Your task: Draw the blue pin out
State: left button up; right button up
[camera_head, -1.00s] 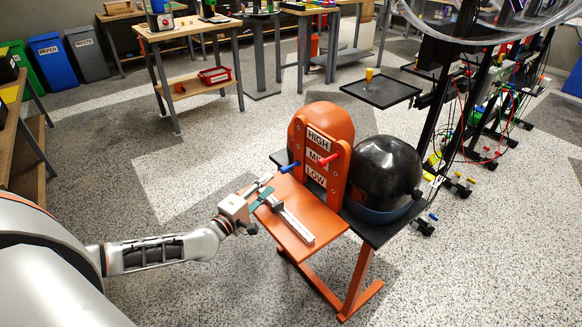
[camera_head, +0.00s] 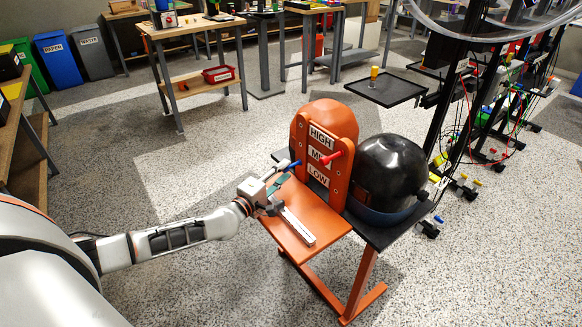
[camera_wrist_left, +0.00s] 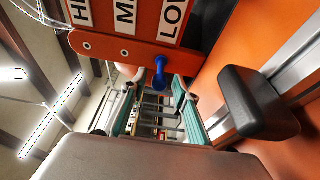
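The blue pin (camera_head: 292,165) sticks out from the left side of the orange upright panel (camera_head: 312,180), which carries the labels HIGH, MID and LOW. In the left wrist view the blue pin (camera_wrist_left: 160,72) shows just ahead of my left fingertips, between their lines. My left gripper (camera_head: 279,184) is open, with its two teal-padded fingers apart and nothing seen held. It is beside the panel, close to the pin's outer end. It also shows in the left wrist view (camera_wrist_left: 157,88). Whether a finger touches the pin I cannot tell. My right gripper is not in view.
A red pin (camera_head: 331,157) sticks out of the panel's right part. A grey metal bar (camera_head: 297,226) lies along the orange board (camera_head: 312,252) below my gripper. A black dome (camera_head: 388,170) stands right of the panel. A dark tray (camera_head: 388,91) is behind.

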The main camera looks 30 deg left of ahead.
pick_arm(q)
grip_shut()
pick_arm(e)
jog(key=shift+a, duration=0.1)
pick_arm(q)
jog(key=shift+s, duration=0.15)
jog(key=shift+s+a, duration=0.4)
jog(key=shift+s, duration=0.4)
jog(key=shift+s+a, duration=0.1)
jog(key=shift+s, duration=0.1)
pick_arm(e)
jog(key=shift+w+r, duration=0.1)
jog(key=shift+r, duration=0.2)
pick_arm(q)
jog(key=shift+s, duration=0.1)
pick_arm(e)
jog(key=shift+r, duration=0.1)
pick_arm(q)
jog(key=shift+s+a+p, duration=0.25)
jog(key=shift+s+p, duration=0.15)
jog(key=shift+s, duration=0.15)
jog(key=shift+s+a, duration=0.25)
jog(key=shift+s, duration=0.35)
jog(key=shift+s+a, duration=0.25)
jog(key=shift+s, duration=0.35)
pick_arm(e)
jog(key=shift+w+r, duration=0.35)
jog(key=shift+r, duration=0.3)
